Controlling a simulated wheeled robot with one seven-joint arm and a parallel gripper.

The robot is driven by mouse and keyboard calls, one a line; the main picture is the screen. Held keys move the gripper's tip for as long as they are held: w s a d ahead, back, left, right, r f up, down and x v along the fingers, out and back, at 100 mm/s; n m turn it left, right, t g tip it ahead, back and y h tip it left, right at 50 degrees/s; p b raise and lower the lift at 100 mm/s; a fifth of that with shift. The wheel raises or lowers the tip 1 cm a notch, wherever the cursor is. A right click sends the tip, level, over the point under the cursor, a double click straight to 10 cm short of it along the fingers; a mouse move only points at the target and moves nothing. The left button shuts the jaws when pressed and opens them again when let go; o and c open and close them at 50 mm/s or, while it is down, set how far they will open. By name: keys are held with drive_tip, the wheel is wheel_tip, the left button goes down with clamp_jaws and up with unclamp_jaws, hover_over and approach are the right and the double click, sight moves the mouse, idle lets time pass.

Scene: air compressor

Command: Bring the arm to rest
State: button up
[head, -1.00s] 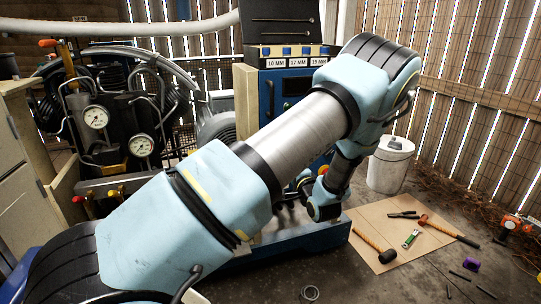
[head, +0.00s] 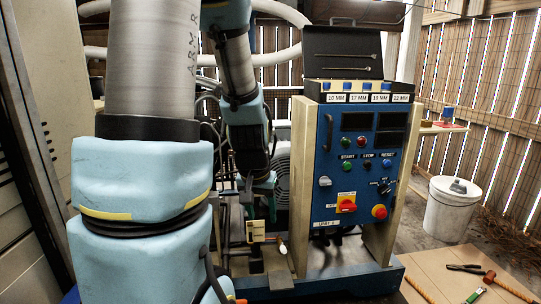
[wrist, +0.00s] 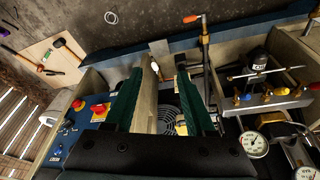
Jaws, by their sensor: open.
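My gripper (wrist: 156,76) is open and empty in the wrist view, its two dark green fingers apart. In the head view my gripper (head: 260,200) hangs low, fingers down, to the left of the blue control panel (head: 357,165). My arm's large links stand upright across the left of the head view and hide much of the compressor behind. Nothing shows between the fingers except the parts below, including a fan grille (wrist: 168,118).
Pressure gauges (wrist: 253,145) and pipes are at the right of the wrist view. A white bucket (head: 450,210) and a tan mat (head: 445,270) with tools are on the floor at right. A toolbox (head: 343,55) sits atop the panel.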

drive_tip(key=s+a+r+n+g, duration=0.1)
drive_tip(key=s+a+r+n, duration=0.1)
drive_tip(key=s+a, duration=0.3)
drive_tip(key=w+d+p+v, duration=0.1)
drive_tip(key=p+v, duration=1.3)
drive_tip(key=p, duration=0.1)
drive_tip(key=shift+w+d+r+g+y, duration=0.3)
drive_tip(key=shift+r+y, duration=0.1)
drive_tip(key=shift+r, duration=0.15)
idle(1.4)
